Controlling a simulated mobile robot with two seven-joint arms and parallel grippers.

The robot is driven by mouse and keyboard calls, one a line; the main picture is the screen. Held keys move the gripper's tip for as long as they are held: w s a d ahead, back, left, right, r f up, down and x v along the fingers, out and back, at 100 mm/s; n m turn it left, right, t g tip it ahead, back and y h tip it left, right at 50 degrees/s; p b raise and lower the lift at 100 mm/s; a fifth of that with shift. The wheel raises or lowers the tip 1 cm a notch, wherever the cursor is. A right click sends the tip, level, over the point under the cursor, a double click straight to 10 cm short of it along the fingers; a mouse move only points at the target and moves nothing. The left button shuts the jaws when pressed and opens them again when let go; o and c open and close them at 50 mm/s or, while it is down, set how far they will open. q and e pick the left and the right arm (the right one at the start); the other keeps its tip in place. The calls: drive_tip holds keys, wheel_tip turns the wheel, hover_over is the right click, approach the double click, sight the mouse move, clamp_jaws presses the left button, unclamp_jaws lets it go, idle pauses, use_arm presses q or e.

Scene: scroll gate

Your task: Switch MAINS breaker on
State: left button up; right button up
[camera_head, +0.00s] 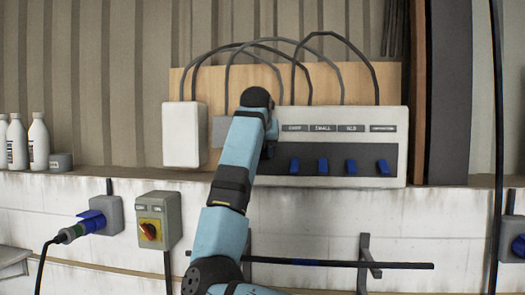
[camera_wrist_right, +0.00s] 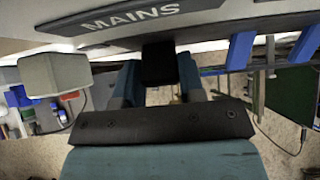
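The breaker panel (camera_head: 395,148) is a pale box on the wooden backboard, with a dark strip and several blue switches (camera_head: 322,166). My right arm covers its left end in the head view, including the MAINS label there. The right wrist view shows the MAINS label (camera_wrist_right: 130,14) close up. Below it is a black block (camera_wrist_right: 158,62), apparently the MAINS switch. My right gripper (camera_wrist_right: 160,82) has its two fingers apart, one on each side of this block; whether they touch it I cannot tell. My left gripper is in neither view.
A white box (camera_head: 184,135) is left of the panel, with black cables looping above. Below the ledge are a rotary switch box (camera_head: 157,220) and a blue plug (camera_head: 91,220). White bottles (camera_head: 38,141) stand far left. A black rail (camera_head: 340,264) runs below the panel.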

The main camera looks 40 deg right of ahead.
drive_tip(key=o, duration=0.4)
drive_tip(key=shift+o, duration=0.2)
drive_tip(key=shift+s+a+r, duration=0.1)
drive_tip(key=shift+a+r, duration=0.05)
drive_tip(key=shift+r, duration=0.1)
drive_tip(key=b+v, duration=0.3)
drive_tip(key=v, duration=1)
drive_tip(key=shift+b, duration=0.4)
drive_tip(key=shift+r, duration=0.1)
